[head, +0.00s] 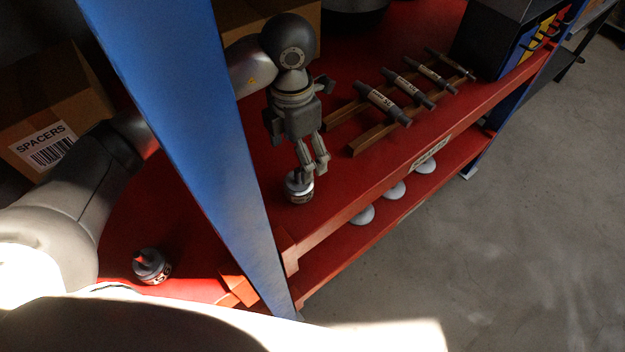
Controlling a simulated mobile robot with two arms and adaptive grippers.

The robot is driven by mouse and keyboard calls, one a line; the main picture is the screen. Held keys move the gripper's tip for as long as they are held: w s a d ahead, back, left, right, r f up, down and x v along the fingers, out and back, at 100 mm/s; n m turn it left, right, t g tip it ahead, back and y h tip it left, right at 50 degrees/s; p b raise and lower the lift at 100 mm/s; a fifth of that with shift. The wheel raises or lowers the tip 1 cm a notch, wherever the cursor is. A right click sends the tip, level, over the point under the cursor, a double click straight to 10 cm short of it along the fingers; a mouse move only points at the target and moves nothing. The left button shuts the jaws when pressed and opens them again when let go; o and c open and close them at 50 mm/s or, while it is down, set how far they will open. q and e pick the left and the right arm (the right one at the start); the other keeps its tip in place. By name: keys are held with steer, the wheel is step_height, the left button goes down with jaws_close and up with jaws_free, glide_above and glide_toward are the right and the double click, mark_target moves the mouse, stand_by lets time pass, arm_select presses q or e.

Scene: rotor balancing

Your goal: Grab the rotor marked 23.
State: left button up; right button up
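Several dark rotors with pale label bands lie across two wooden rails on the red bench; I cannot read their marks with certainty. The nearest rotor (382,103) is the largest. Behind it lie a second rotor (408,87), a third rotor (432,74) and a smaller one (450,63) at the far end. My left gripper (309,172) points down, left of the rails and apart from the rotors. Its fingers are close together above a small round container (299,190); I cannot tell whether they grip it. My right gripper is not in view.
A blue post (190,110) stands in front of my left arm. A SPACERS box (55,125) is at left. White discs (393,190) lie on the lower shelf. A dark cabinet (490,40) stands beyond the rails.

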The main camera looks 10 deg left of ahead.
mark_target(297, 171)
arm_select(q)
steer(key=shift+a+f, duration=0.15)
steer(key=shift+f, duration=0.2)
steer(key=f, duration=0.2)
steer(key=f+p, duration=0.1)
steer(key=shift+s+f, duration=0.2)
steer(key=shift+f, duration=0.75)
step_height(297, 171, down, 4)
steer(key=shift+w+f+p, duration=0.1)
steer(key=shift+p, duration=0.85)
steer(key=shift+f, duration=0.45)
jaws_close()
steer(key=shift+w+r, duration=0.1)
steer(key=shift+w, duration=0.05)
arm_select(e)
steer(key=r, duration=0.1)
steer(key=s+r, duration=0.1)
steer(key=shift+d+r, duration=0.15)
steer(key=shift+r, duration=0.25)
